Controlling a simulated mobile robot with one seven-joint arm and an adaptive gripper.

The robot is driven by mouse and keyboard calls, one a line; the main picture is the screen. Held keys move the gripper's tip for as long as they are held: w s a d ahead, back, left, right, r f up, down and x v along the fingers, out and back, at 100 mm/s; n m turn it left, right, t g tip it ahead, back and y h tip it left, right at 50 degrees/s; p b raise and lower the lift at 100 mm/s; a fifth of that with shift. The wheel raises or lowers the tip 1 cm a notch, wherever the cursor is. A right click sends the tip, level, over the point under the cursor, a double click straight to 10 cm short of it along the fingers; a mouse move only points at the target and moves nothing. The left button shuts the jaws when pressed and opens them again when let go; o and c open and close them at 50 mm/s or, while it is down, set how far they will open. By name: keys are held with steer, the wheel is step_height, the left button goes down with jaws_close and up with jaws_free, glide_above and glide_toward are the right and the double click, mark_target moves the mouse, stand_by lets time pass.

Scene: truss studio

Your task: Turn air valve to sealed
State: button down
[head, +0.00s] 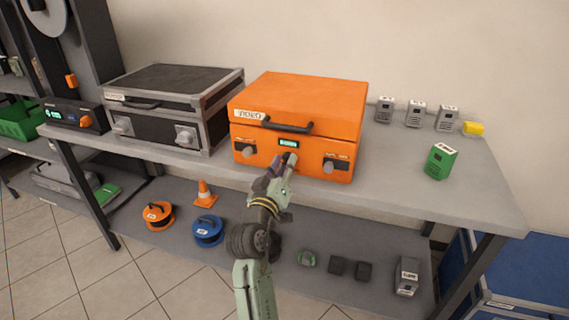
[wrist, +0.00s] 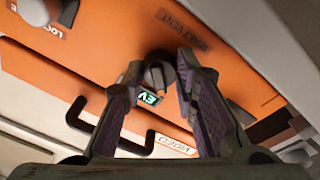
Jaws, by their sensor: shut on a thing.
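The orange case (head: 306,101) stands on the upper shelf, with a dark handle, a small green-lit display (head: 289,143) and grey knobs on its front. My gripper (head: 284,165) is at the front of this case, just below the display. In the wrist view, my gripper (wrist: 162,68) has its two purple-padded fingers closed on either side of a dark grey valve knob (wrist: 157,77). Lettering beside the knob appears to include "VENT". The lit display (wrist: 150,97) is partly hidden by a finger. I cannot tell for sure where the knob points.
Another knob (wrist: 40,10) marked with lettering like "LOCK" is in the wrist view's corner. A black and grey case (head: 170,95) stands to the left. Reels and a cone (head: 204,193) are below.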

stand_by(0.3)
steer(key=c, duration=1.3)
jaws_free()
steer(key=v, duration=1.2)
